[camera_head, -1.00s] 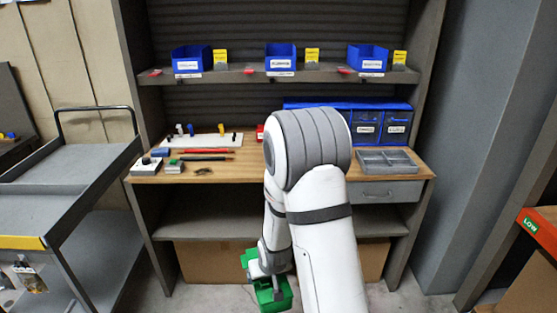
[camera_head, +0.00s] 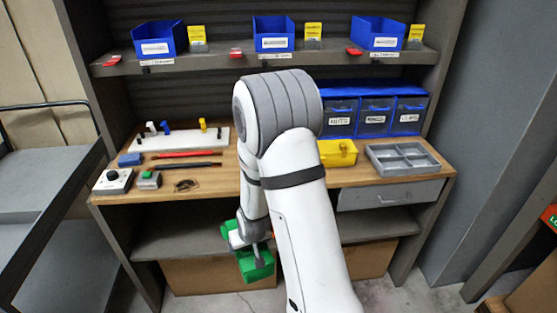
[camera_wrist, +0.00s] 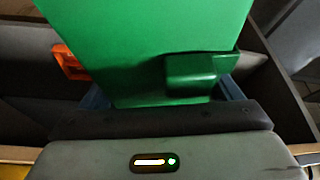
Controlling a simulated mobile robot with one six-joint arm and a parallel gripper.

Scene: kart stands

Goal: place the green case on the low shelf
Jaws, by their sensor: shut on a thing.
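The green case (camera_head: 256,266) is held by my gripper (camera_head: 246,246) low in front of the workbench, partly hidden by my arm in the head view. In the wrist view the green case (camera_wrist: 150,45) fills the upper middle, with a green block-like part on its right side and the jaws' edges beside it. My gripper is shut on it. The low shelf (camera_head: 170,243) is the grey board under the worktop. In the head view the case overlaps the shelf's front edge; I cannot tell whether they touch.
Cardboard boxes (camera_head: 215,276) stand under the low shelf. The worktop (camera_head: 205,180) above carries tools, a yellow box (camera_head: 338,153) and a grey tray (camera_head: 402,158). A grey cart (camera_head: 45,215) stands at the left. An orange object (camera_wrist: 70,62) shows in the wrist view.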

